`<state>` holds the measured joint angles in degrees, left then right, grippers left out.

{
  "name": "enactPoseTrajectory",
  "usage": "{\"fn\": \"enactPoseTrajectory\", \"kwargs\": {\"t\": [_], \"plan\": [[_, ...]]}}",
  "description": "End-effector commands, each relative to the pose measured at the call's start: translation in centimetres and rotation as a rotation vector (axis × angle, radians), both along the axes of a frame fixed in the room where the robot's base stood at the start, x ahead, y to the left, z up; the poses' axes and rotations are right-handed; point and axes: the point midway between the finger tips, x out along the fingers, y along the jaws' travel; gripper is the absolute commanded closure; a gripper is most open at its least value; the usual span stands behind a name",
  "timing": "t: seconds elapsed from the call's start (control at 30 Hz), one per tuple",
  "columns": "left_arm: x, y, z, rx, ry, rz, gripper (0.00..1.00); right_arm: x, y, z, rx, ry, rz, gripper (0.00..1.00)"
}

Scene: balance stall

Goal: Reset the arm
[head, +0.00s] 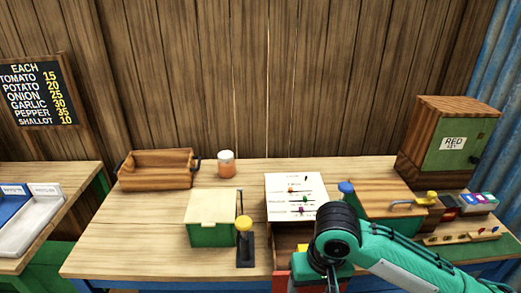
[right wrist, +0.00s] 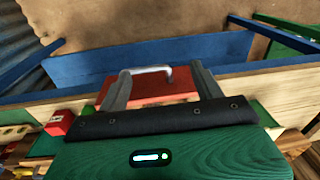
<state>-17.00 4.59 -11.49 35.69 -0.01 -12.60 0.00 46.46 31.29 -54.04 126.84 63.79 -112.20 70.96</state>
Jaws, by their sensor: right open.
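My right arm comes in from the lower right in the head view, and its dark wrist joint hides most of the gripper there. In the right wrist view my right gripper (right wrist: 160,69) is open, with its two grey fingers apart and nothing held. A red drawer front (right wrist: 150,89) with a silver handle (right wrist: 153,71) shows between and beyond the fingers; I cannot tell whether they touch it. In the head view a red edge (head: 281,282) shows beside my wrist, below an open drawer space (head: 288,240). My left gripper is in neither view.
A white marked panel (head: 293,187) stands behind my wrist. Left of it are a green box (head: 210,234) and a yellow-knobbed lever (head: 244,225). A wooden basket (head: 155,170) and a jar (head: 226,164) stand at the back. A green-doored cabinet (head: 462,150) stands right. The tabletop's left front is clear.

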Motion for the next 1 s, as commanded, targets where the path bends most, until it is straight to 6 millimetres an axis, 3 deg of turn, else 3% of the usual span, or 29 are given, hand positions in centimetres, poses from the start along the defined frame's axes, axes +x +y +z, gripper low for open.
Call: {"fn": "enactPoseTrajectory", "kwargs": {"t": [0.57, 0.77, 1.0], "plan": [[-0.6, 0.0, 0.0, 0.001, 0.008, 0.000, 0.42, -2.7, 3.6, -5.0, 0.263, -0.133, 0.124, 0.33], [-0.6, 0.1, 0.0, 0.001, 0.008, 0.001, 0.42, -3.7, 2.9, -7.1, 0.308, -0.212, 0.117, 0.33], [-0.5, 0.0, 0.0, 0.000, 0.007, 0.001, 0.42, -5.6, 0.0, -10.2, 0.276, -0.291, 0.080, 0.33]]}}
